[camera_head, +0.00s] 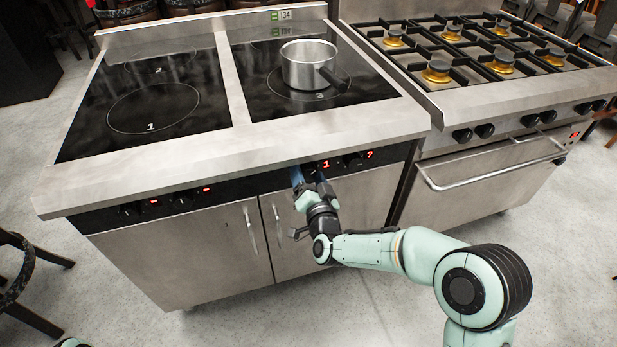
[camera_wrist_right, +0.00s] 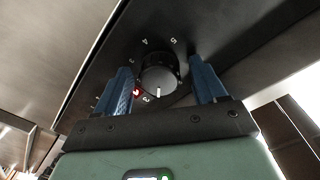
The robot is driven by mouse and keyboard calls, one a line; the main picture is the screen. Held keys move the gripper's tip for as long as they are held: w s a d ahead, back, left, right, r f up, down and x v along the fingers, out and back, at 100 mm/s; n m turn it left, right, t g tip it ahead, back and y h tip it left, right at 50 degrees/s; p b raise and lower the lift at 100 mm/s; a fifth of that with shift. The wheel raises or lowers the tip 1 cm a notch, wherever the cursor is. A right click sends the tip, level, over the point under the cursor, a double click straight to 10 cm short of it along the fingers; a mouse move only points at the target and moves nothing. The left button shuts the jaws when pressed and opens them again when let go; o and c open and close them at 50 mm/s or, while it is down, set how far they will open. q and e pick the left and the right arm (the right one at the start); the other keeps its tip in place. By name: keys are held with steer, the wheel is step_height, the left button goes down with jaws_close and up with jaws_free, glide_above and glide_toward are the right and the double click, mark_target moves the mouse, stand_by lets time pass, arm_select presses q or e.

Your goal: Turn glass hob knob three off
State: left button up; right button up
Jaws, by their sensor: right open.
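The glass hob (camera_head: 155,95) is set in a steel cabinet, with zones marked 1, 2 and 3 visible. A dark round knob (camera_wrist_right: 158,75) on its front panel fills the middle of the right wrist view. Its white mark points down in the picture, near a red lit sign; numbers 4 and 5 show above it. My right gripper (camera_head: 306,172) is open, its blue fingers either side of this knob, with gaps visible in the right wrist view (camera_wrist_right: 160,70). In the head view it largely hides the knob, beside a red display (camera_head: 326,164) reading 1. My left gripper is out of view.
A steel pot (camera_head: 308,65) stands on zone 3, its dark handle towards the front right. Another knob (camera_head: 352,160) is close to the right of my gripper. A gas range (camera_head: 475,95) stands at the right, its oven handle (camera_head: 495,180) projecting. The floor in front is clear.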

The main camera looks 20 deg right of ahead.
steer(key=c, duration=1.1)
steer(key=shift+o, duration=0.2)
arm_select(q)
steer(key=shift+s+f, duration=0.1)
arm_select(e)
steer(key=shift+n, duration=0.3)
steer(key=shift+n, duration=0.9)
steer(key=n, duration=0.2)
steer(key=shift+f+n+b, duration=0.1)
steer(key=shift+n+b, duration=0.2)
steer(key=shift+n, duration=1.2)
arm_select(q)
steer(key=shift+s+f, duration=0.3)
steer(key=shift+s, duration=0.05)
arm_select(e)
steer(key=shift+d+n+t, duration=0.1)
steer(key=shift+n+t, duration=0.2)
steer(key=shift+n, duration=1.1)
